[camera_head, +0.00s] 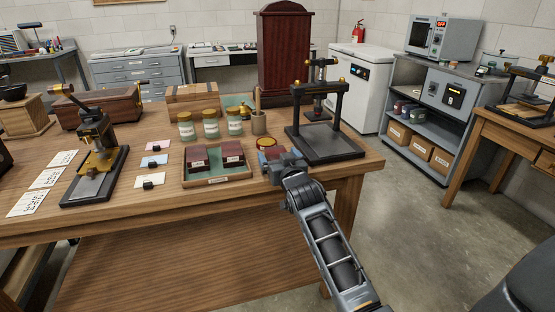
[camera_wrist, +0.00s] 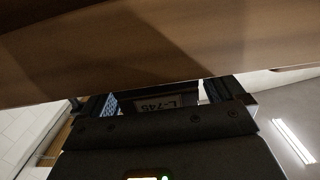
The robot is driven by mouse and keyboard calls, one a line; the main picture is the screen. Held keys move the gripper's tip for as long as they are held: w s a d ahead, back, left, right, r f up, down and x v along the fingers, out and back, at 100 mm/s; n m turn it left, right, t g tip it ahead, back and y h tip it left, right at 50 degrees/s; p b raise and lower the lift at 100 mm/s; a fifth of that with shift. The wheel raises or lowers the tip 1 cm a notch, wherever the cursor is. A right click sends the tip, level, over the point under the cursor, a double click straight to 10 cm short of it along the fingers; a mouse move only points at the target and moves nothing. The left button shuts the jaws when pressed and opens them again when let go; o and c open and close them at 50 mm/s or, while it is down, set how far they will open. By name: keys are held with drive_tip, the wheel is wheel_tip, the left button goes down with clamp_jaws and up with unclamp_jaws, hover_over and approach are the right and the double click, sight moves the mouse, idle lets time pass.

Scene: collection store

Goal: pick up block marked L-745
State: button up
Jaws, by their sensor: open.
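A label reading L-745, upside down, shows on a dark block (camera_wrist: 168,103) in the wrist view. Only a narrow strip of it shows above the dark gripper body. In the head view, two dark red blocks, left (camera_head: 197,160) and right (camera_head: 231,154), lie in a green-lined wooden tray (camera_head: 218,180); their labels are too small to read. My gripper (camera_head: 280,166) is open at the table's front right, just right of the tray. In the wrist view, the label shows between the fingers of my gripper (camera_wrist: 160,98); contact cannot be told.
A black press (camera_head: 325,145) stands behind and right of my gripper. A round red item with a yellow rim (camera_head: 267,142) is close behind it. Several jars (camera_head: 210,125) stand behind the tray. Another press (camera_head: 95,160) and cards are at left.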

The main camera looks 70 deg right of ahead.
drive_tip(key=shift+w+d, duration=0.35)
drive_tip(key=shift+d, duration=0.05)
drive_tip(key=c, duration=1.2)
